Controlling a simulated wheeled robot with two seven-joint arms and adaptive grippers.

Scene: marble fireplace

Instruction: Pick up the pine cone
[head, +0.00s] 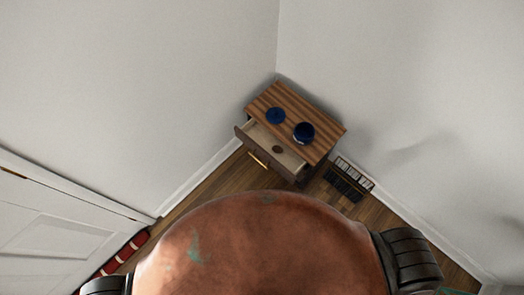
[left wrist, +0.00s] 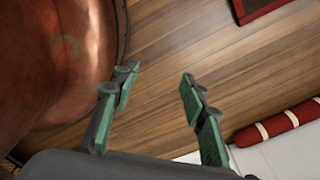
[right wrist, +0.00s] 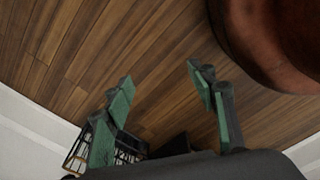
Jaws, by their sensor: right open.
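A small brown lump that looks like the pine cone (head: 277,149) lies inside the open drawer (head: 254,133) of a wooden nightstand in the head view. It is too small to make out its scales. My left gripper (left wrist: 160,72) is open and empty above the wood floor. My right gripper (right wrist: 160,72) is also open and empty above the floor. Neither gripper shows in the head view, and neither wrist view shows the pine cone, so both are apart from it.
A flat blue item (head: 275,116) and a dark blue round container (head: 303,132) stand on the nightstand top (head: 322,127). A dark rack (head: 349,179) is on the floor beside it. White walls meet behind. A red roll (left wrist: 280,124) lies by the white door.

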